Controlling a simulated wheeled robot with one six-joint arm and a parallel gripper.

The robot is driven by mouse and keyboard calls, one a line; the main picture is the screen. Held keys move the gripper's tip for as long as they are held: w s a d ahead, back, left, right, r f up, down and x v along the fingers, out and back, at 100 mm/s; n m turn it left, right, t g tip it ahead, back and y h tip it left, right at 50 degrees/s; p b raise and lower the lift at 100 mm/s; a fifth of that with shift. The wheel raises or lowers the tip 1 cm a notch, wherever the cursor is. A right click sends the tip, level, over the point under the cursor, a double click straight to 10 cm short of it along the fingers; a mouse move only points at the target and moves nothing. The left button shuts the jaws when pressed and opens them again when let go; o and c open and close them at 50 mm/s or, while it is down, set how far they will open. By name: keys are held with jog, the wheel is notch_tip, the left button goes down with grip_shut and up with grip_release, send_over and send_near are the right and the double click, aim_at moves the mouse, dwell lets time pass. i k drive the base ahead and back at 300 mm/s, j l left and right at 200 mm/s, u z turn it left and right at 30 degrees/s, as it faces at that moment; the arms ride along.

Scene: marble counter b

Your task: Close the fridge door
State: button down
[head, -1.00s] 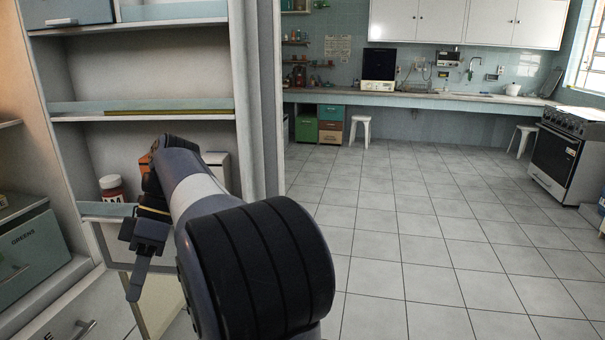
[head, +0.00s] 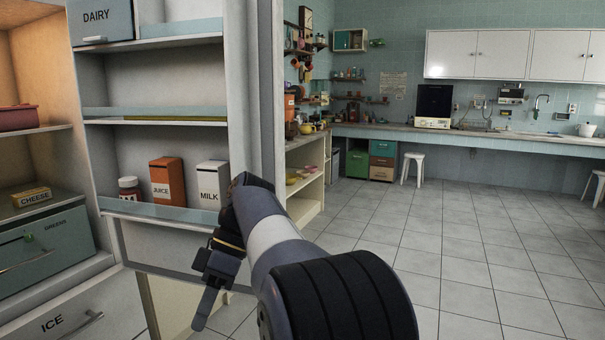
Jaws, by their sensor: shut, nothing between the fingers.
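The fridge door (head: 164,75) stands open at the left, its shelved inner side facing me. Its free edge (head: 263,90) is the tall grey panel at the right. A lower door shelf (head: 140,210) holds a small jar (head: 129,188), a juice carton (head: 167,183) and a milk carton (head: 213,180). The fridge interior (head: 30,150) shows at the far left. My gripper (head: 203,312) is shut and empty, pointing down in front of the door's lower right part. I cannot tell whether it touches the door. My arm hides part of the door's edge.
A green "GREENS" drawer (head: 45,250), a cheese box (head: 32,197) and an "ICE" drawer (head: 75,325) are in the fridge. An open shelf unit (head: 305,195) stands behind the door's edge.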

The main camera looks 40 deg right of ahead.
aim_at(199, 81)
jog(key=i+l+z, duration=0.2)
jog(key=i+l, duration=0.15)
jog(key=l, duration=0.2)
jog(key=i+l+z, duration=0.2)
jog(key=i+l, duration=0.25)
jog(key=k+l, duration=0.05)
